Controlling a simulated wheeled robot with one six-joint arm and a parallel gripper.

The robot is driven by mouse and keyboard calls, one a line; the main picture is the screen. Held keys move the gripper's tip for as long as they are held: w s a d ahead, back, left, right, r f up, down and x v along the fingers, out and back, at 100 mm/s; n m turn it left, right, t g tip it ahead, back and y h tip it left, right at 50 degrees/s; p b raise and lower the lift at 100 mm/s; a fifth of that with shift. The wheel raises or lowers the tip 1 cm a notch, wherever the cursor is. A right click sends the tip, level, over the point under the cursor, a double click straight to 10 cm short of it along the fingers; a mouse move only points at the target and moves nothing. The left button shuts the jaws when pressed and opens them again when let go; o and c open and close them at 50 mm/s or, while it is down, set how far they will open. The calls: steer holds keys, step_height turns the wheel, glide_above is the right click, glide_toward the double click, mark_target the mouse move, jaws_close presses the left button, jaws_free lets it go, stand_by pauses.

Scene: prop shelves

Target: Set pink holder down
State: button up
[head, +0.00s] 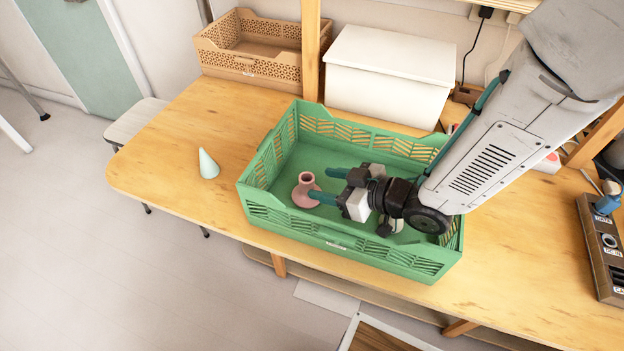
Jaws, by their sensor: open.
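The pink holder (306,192) stands upright inside the green crate (262,222), on its floor toward the left part. It has a wide base and a narrower top with a round opening. My gripper (321,185) reaches into the crate from the right, with its two teal fingers pointing left. The fingers are apart, so it is open. The nearer fingertip is right beside the holder's base; I cannot tell whether it touches. The farther finger ends to the right of the holder's top. My arm hides the crate's right part.
A pale green cone (208,164) stands on the wooden table (165,150) left of the crate. A tan perforated crate (250,66) and a white box (388,62) are behind. A wooden post (311,50) rises between them.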

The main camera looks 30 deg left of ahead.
steer(key=v, duration=0.6)
steer(key=shift+d, duration=0.3)
